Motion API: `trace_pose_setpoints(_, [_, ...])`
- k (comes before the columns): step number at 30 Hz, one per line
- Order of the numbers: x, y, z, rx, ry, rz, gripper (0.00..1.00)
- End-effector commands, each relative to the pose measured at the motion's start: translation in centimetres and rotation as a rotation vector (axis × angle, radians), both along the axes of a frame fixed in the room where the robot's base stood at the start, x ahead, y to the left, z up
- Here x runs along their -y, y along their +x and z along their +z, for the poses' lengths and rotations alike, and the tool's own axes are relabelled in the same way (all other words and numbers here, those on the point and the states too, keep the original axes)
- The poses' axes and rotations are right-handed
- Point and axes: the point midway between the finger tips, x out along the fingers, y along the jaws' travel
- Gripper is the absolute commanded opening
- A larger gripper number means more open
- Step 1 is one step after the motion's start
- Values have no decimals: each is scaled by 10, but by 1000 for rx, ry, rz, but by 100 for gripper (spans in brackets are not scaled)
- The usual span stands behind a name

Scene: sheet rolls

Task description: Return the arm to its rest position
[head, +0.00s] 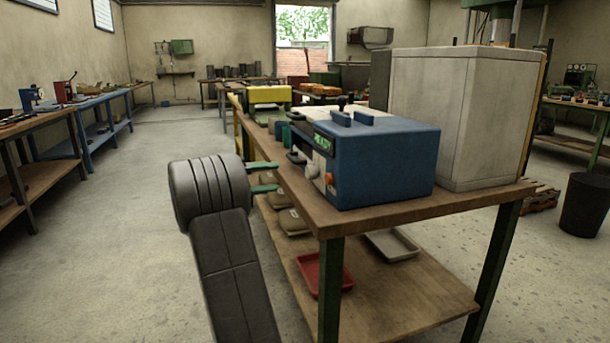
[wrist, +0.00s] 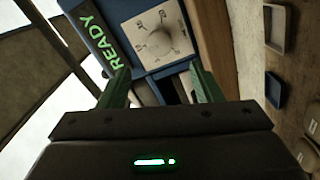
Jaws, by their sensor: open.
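My arm rises at the front of the head view, left of the wooden workbench. My gripper (head: 277,177) has two green fingers that point right, toward the front of a blue machine (head: 385,165) on the bench. In the wrist view my gripper (wrist: 158,85) is open, with its fingers apart and nothing seen between them. Ahead of the fingers are the machine's dial (wrist: 163,38) on a pale plate and a display reading READY (wrist: 97,45). I cannot tell whether a fingertip touches the machine.
The workbench (head: 400,212) stands close on the right. Its lower shelf holds a red tray (head: 318,274) and a pale tray (head: 392,244). A large grey cabinet (head: 440,110) stands behind the machine. The floor (head: 120,240) on the left is clear.

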Motion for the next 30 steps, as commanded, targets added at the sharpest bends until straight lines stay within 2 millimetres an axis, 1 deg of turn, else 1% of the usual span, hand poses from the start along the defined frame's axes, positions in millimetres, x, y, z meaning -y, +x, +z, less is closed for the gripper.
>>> trace_pose_setpoints(1, [11, 3, -3, 2, -1, -3, 59])
trace_pose_setpoints(15, [101, 32, -3, 2, -1, -2, 59])
trace_pose_setpoints(17, [99, 33, 5, -42, -16, 3, 59])
trace_pose_setpoints(30, [98, 32, 5, -407, -133, 4, 59])
